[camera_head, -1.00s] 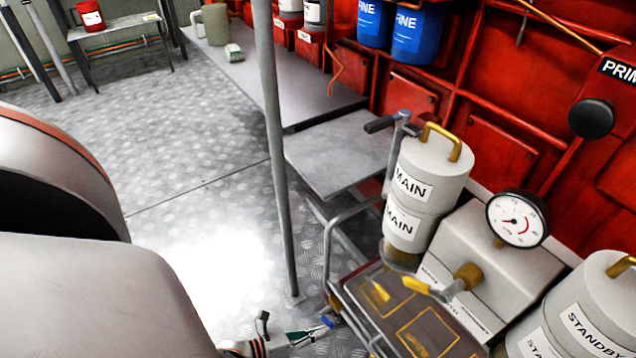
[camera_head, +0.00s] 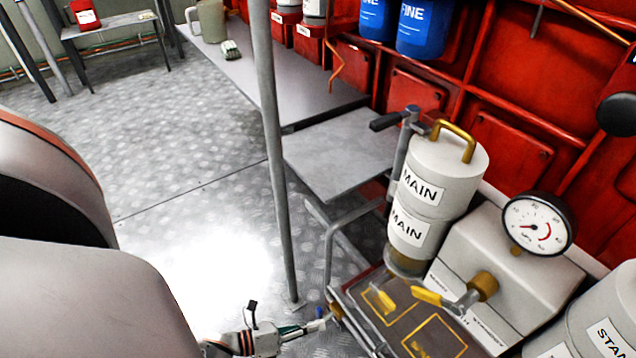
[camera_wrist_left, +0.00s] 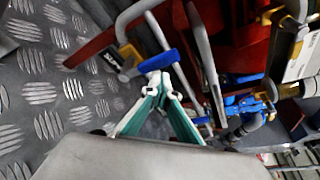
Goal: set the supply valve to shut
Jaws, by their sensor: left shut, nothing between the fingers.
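My left gripper (camera_head: 318,318), with teal fingers, is shut and empty low in the head view, beside the metal frame left of the filter unit. In the left wrist view its fingertips (camera_wrist_left: 160,70) meet at a blue bar; I cannot tell whether this is their pads or a separate part. A red bar (camera_wrist_left: 90,50) lies left of them, apart. No part is clearly marked as the supply valve. A yellow-handled valve (camera_head: 440,299) sits on the grey box, well right of the gripper. My right gripper is not in view.
The grey MAIN canister (camera_head: 432,195) and gauge (camera_head: 538,224) stand at the right, with a STANDBY canister (camera_head: 600,310) at the edge. A grey post (camera_head: 270,150) rises before a low bench (camera_head: 300,100). The floor (camera_head: 180,200) left of the post is clear.

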